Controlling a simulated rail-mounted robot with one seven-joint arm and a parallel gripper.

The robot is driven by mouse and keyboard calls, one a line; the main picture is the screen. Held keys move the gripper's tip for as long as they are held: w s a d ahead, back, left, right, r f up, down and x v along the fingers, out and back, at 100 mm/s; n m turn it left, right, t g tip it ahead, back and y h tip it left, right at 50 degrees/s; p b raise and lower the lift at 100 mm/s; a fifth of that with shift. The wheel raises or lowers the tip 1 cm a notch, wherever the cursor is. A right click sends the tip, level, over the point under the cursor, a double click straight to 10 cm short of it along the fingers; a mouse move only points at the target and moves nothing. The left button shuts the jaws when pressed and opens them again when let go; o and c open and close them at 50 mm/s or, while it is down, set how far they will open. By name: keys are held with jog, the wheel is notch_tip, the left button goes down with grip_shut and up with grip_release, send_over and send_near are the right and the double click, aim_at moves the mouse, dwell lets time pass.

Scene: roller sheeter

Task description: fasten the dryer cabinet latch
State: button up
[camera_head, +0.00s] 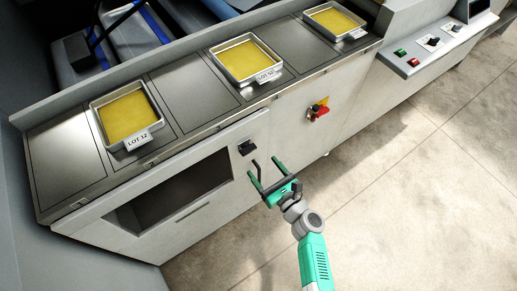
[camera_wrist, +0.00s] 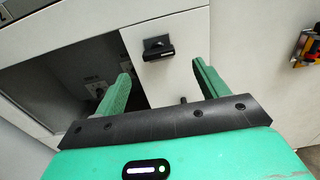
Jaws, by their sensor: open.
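The dryer cabinet (camera_head: 214,222) has a pale grey front with a large dark opening or window (camera_head: 175,193). The latch (camera_head: 246,147) is a small black handle on the front, just right of the dark area's upper right corner. In the wrist view the latch (camera_wrist: 158,48) shows its black bar lying roughly level. My gripper (camera_head: 265,164) is open and empty, its green fingers pointing at the cabinet front, a little below and right of the latch. In the wrist view the latch appears beyond and between the fingertips of my gripper (camera_wrist: 160,68). I see no contact.
A red and yellow switch (camera_head: 317,111) sticks out of the front to the right. Trays of yellow material, one a tray (camera_head: 159,114) labelled LOT 12, stand on the top above. A control panel (camera_head: 428,42) is farther right. The floor (camera_head: 400,190) on the right is clear.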

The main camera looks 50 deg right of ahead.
aim_at(250, 152)
jog(key=b+x, duration=0.2)
jog(key=x, duration=0.5)
jog(key=shift+w+r, duration=0.15)
jog(key=shift+w, duration=0.3)
jog(key=shift+c, duration=0.4)
jog(key=c, duration=0.9)
